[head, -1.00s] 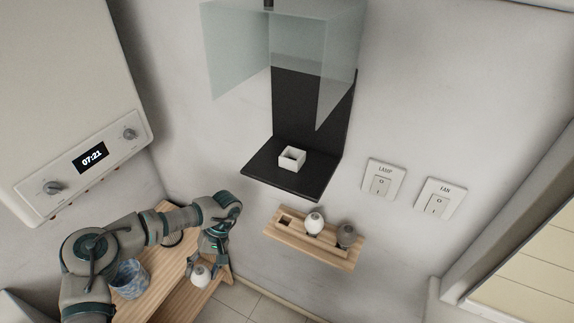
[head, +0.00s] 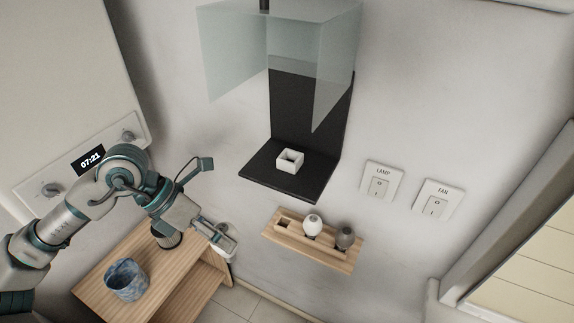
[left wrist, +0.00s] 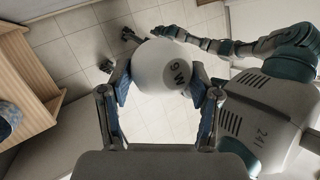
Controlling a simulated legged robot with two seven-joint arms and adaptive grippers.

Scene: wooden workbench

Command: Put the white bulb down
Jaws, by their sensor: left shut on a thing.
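My left gripper (head: 226,242) is shut on a white bulb, in front of the wall and left of the wooden rack (head: 351,265). In the left wrist view, the round white bulb (left wrist: 160,72) carries the marking "9 W" and sits between the two fingers of the left gripper (left wrist: 158,88). In the head view the gripper mostly hides it. The rack has an empty square opening at its left, another white bulb (head: 312,223) in the middle and a grey bulb (head: 345,237) at the right.
A black shelf (head: 262,177) with a small white open box (head: 290,160) is above the rack, under glass panels. LAMP (head: 381,182) and FAN (head: 437,199) switches are on the wall. A blue patterned cup (head: 126,281) stands on the wooden table (head: 172,268).

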